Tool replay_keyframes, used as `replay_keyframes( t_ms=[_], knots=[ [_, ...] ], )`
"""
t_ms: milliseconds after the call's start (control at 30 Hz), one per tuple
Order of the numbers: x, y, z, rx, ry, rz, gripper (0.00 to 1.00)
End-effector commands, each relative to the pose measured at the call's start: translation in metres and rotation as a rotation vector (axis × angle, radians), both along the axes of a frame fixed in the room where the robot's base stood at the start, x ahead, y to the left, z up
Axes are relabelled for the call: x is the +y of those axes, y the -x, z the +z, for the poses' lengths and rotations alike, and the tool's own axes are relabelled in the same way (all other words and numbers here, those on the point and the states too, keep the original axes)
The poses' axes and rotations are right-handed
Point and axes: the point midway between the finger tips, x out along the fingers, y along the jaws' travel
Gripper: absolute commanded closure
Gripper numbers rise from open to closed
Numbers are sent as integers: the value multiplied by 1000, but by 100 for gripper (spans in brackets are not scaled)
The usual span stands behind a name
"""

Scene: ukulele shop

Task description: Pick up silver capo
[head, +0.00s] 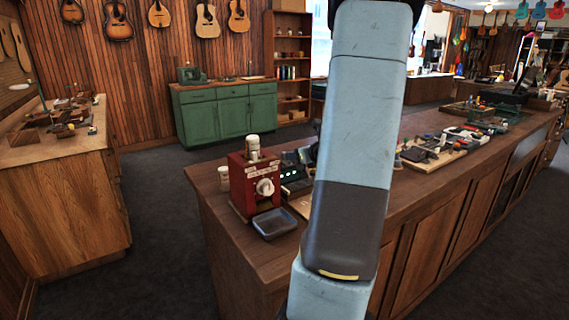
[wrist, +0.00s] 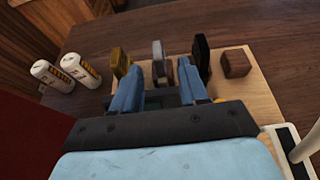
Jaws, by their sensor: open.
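The silver capo (wrist: 158,52) stands on a light wooden board (wrist: 262,98) in the wrist view. My gripper (wrist: 160,74) is open. Its two blue fingers lie to the left and right of the silver capo, with the capo's upper part showing between and beyond the tips. The capo's lower part is hidden by the gripper, and I cannot tell whether a finger touches it. A gold capo (wrist: 121,63) stands close by the left finger, and a black capo (wrist: 202,57) close by the right finger. In the head view my arm hides the gripper and the capos.
A brown block (wrist: 236,63) sits right of the black capo. In the head view, a red machine (head: 254,187) and a dark tray (head: 275,222) stand on the counter (head: 215,200). More goods crowd its right part.

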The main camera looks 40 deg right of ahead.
Motion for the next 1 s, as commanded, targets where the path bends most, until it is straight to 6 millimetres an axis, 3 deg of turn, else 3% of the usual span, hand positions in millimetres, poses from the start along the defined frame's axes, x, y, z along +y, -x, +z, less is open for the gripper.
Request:
replay_keyframes(
  t_ms=[100,367,700,1000],
  knots=[
    [0,-13,-5,-1,-1,2,56],
    [0,-26,-11,0,0,2,56],
    [1,-63,-28,-1,0,2,56],
    [1,-68,-30,-1,2,2,56]
  ],
)
